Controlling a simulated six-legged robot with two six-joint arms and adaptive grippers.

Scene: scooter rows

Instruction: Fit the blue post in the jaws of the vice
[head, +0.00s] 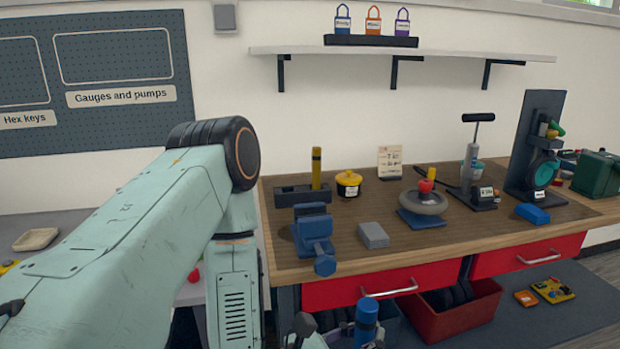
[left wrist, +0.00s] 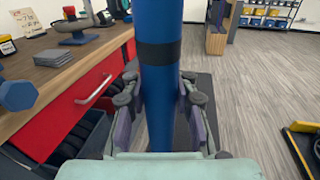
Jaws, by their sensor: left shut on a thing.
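The blue post (left wrist: 160,62) stands upright between the fingers of my left gripper (left wrist: 160,100) in the left wrist view, with a black band round it. The gripper is shut on it. In the head view the post's top (head: 366,311) and my left gripper (head: 335,330) show low at the bottom edge, in front of the bench and below its top. The blue vice (head: 313,230) sits at the bench's front left edge, its handle end towards me; its jaws look empty. The vice's knob also shows in the left wrist view (left wrist: 18,95). My right gripper is in neither view.
The wooden bench (head: 430,245) has red drawers (head: 380,287) below its front edge. A grey block (head: 373,235) lies right of the vice. A dark block with a yellow post (head: 316,168) stands behind it. A red bin (head: 455,315) is on the floor mat.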

